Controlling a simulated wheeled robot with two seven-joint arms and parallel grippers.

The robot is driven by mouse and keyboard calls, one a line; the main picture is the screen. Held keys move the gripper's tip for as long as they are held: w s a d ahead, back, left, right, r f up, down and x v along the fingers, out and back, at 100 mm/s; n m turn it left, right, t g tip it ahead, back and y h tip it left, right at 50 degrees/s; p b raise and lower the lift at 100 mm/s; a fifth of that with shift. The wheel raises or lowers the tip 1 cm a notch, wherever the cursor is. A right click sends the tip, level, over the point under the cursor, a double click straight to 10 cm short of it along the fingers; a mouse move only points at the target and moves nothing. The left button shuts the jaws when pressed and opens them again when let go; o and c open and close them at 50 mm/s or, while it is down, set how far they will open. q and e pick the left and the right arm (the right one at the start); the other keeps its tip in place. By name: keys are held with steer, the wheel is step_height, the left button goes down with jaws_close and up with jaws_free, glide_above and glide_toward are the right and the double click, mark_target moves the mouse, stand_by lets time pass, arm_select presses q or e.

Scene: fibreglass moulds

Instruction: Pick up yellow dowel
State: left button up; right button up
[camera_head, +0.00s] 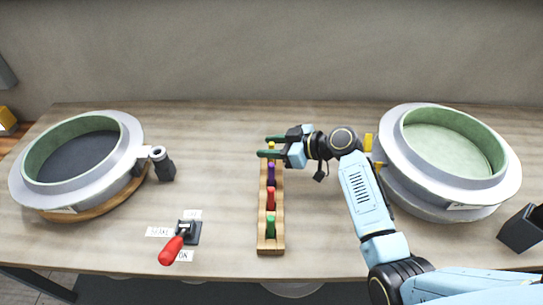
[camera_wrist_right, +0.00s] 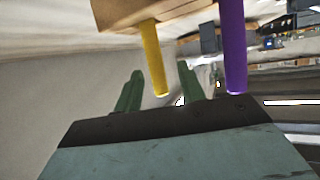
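The yellow dowel (camera_head: 271,146) stands upright at the far end of a wooden rack (camera_head: 264,243). My right gripper (camera_head: 270,147) reaches in from the right with its green fingers around the dowel's upper part. In the right wrist view, the yellow dowel (camera_wrist_right: 152,55) shows between the two green fingers (camera_wrist_right: 158,92), with gaps beside it. The fingers are apart and not closed on it. My left gripper is not in view.
A purple dowel (camera_head: 271,174), a red dowel (camera_head: 271,198) and a green dowel (camera_head: 271,226) stand nearer in the rack. Round moulds stand left (camera_head: 128,165) and right (camera_head: 395,165). A red-handled lever (camera_head: 172,250) sits front left. Table between rack and left mould is mostly clear.

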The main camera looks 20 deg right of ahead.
jaws_close()
stand_by(0.3)
